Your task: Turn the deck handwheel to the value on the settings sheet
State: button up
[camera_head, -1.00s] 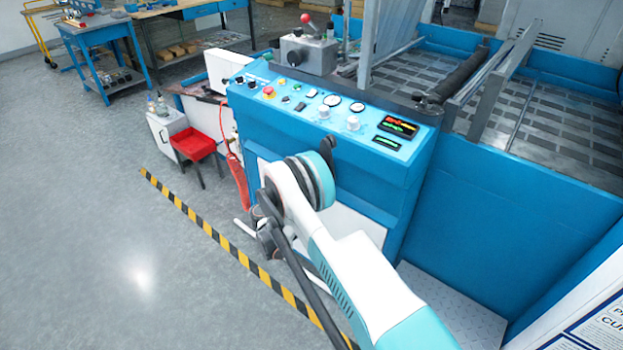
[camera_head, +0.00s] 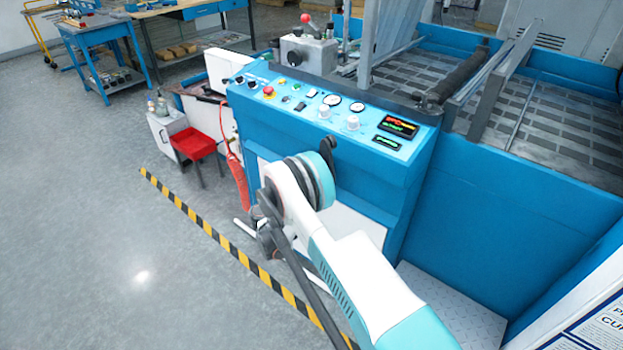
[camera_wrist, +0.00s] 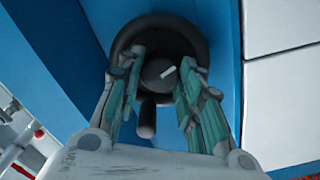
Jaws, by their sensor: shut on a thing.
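The handwheel (camera_wrist: 158,21) is a black ring with a round hub, seen face-on in the wrist view. A white mark on the hub slants up to the right. A dark handle (camera_wrist: 147,122) sticks out at the lower side of the wheel. My gripper (camera_wrist: 163,64) has its teal-padded fingers on either side of the hub, shut on it. In the head view my arm hides the gripper and most of the wheel. A white sheet (camera_head: 606,322) with partly cut-off print is at the lower right; I cannot tell whether it is the settings sheet.
The blue machine's sloped control panel (camera_head: 290,98) carries knobs, gauges, a red button and a lit display (camera_head: 397,127), too small to read. A red bin (camera_head: 194,144) stands to its left. A yellow-black floor stripe (camera_head: 205,225) borders open grey floor.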

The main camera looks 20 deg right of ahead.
dwell(0.3)
jog(key=o, duration=1.1)
jog(key=shift+c, duration=0.2)
jog(key=v, duration=1.2)
